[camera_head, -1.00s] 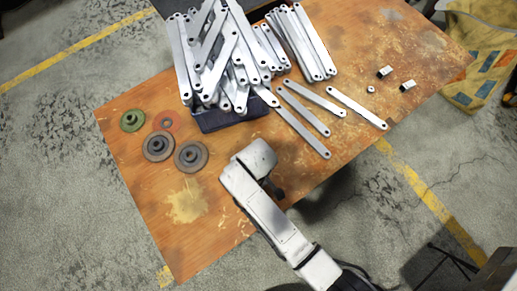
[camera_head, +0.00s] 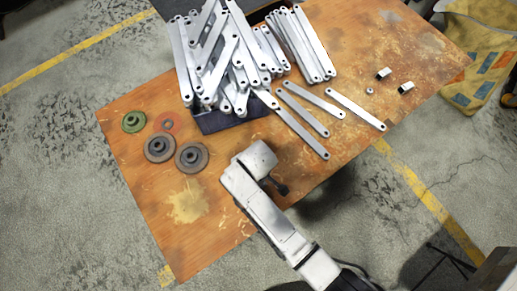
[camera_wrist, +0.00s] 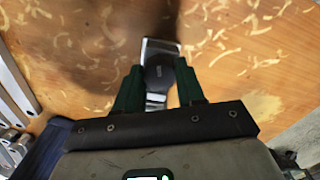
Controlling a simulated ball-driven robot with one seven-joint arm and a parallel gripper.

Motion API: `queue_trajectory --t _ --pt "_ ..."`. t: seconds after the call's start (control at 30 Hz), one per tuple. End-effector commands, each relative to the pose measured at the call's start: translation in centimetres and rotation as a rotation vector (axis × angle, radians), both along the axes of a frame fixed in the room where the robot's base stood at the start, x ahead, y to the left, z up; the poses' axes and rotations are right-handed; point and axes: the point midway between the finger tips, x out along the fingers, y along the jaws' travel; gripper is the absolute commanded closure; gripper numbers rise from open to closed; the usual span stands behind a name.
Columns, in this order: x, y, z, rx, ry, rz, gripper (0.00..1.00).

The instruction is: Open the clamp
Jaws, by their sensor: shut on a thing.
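In the wrist view the clamp (camera_wrist: 160,72) shows as a dark round part with a bright metal piece reaching past it at both ends. It lies between the two green fingers of my gripper (camera_wrist: 160,80), which is shut on the dark part. The rest of the clamp is hidden by the fingers and the gripper body. In the head view my white wrist covers the gripper fingers near the table's front edge. A dark stub shows beside the wrist there; I cannot tell whether it belongs to the clamp or the gripper.
The worn wooden table (camera_head: 140,200) holds a heap of galvanized brackets (camera_head: 215,65) at the back. Several loose flat brackets (camera_head: 300,110) lie right of it. Dark round discs (camera_head: 192,157) and a green one (camera_head: 133,121) lie left of my wrist. The front left is clear.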

Motion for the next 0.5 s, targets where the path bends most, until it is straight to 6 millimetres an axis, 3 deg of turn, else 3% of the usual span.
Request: queue_trajectory --t 0.5 --pt "-0.02 -0.05 0.27 -0.001 0.001 0.663 0.92"
